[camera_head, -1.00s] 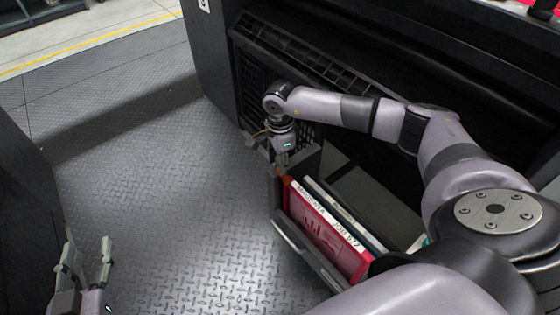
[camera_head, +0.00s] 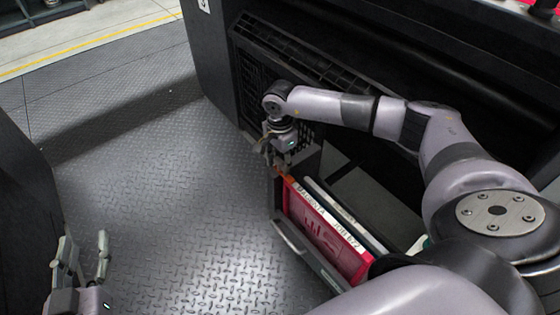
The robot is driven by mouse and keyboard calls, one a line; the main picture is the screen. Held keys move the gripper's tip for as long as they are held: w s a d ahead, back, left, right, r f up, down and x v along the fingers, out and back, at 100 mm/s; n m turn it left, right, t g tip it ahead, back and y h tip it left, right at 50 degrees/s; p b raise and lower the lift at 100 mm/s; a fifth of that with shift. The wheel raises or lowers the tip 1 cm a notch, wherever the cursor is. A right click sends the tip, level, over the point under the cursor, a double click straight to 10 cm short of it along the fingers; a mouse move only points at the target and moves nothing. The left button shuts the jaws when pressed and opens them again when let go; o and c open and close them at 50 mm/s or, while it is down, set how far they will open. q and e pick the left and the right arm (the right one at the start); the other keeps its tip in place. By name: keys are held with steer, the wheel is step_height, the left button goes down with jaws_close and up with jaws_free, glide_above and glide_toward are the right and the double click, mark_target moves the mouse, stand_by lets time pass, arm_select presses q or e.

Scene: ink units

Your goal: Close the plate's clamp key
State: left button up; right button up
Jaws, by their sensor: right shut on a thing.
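The red plate (camera_head: 322,232) stands on edge in an open tray-like unit, with white lettering strips along its top edge. A small orange part, which looks like the clamp key (camera_head: 286,173), shows at the plate's far upper corner. My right gripper (camera_head: 271,160) is at that corner, tilted, with its fingers shut on the key; the fingers hide much of it, so its exact angle is unclear. My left gripper (camera_head: 86,243) is open and empty at the lower left, well away from the plate.
The open unit has a front rail (camera_head: 300,248) along its left side. The dark machine housing (camera_head: 330,60) rises behind it, with a vented panel near my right wrist. The diamond-plate floor (camera_head: 170,190) between my grippers is clear. A dark cabinet stands at the left edge.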

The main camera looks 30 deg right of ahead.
mark_target(280, 161)
steer(key=o, duration=1.2)
steer(key=shift+c, duration=0.2)
step_height(280, 161, up, 12)
